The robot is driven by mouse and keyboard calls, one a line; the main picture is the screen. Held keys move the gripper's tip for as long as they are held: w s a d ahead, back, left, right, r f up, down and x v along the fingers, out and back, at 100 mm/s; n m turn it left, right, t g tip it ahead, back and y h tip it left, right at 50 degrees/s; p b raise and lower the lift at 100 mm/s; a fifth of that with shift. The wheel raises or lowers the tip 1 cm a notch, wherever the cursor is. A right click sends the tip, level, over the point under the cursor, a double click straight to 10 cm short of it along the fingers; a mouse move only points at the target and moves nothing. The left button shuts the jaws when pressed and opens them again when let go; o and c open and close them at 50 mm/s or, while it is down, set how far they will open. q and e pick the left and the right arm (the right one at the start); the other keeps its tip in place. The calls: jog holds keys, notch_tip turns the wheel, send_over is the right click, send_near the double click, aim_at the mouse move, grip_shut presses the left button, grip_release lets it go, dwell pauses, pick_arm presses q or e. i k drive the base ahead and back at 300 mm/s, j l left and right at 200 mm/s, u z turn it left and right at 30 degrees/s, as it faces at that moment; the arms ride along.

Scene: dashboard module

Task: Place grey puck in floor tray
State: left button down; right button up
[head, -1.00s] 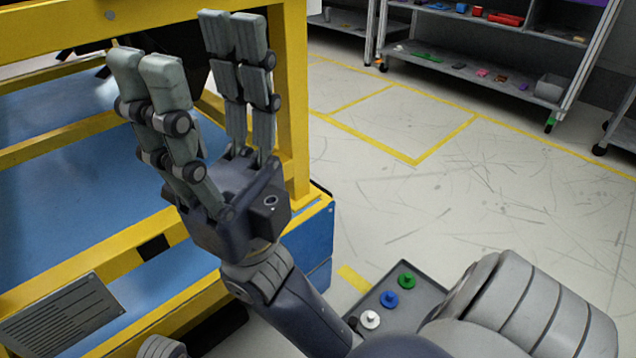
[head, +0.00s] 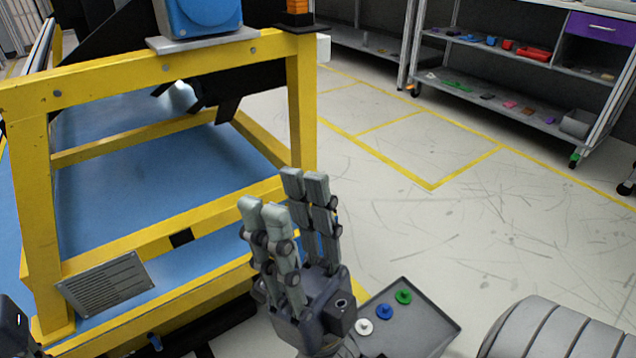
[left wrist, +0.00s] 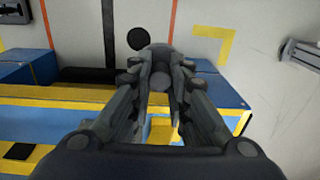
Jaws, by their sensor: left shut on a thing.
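The floor tray (head: 428,318) is a shallow grey tray on the floor at the lower middle of the head view. It holds a white puck, a blue puck and a green puck in a slanting row, with bare room to their right.
A yellow frame (head: 306,110) with blue panels fills the left side. A shelf rack (head: 500,70) with small coloured parts stands at the back right. Open floor (head: 480,230) lies between. A black disc (left wrist: 139,38) shows beyond my left fingers.

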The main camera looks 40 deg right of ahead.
aim_at(423, 334)
jog(key=l+z, duration=0.45)
jog(key=k+l+z, duration=0.1)
jog(key=l+z, duration=0.2)
jog(key=z, duration=0.2)
jog(key=i+l, duration=0.1)
jog(key=l, duration=0.45)
jog(key=l+z, duration=0.15)
jog(key=l, duration=0.35)
jog(key=i+l, duration=0.15)
jog(key=l, duration=0.4)
jog(key=z, duration=0.05)
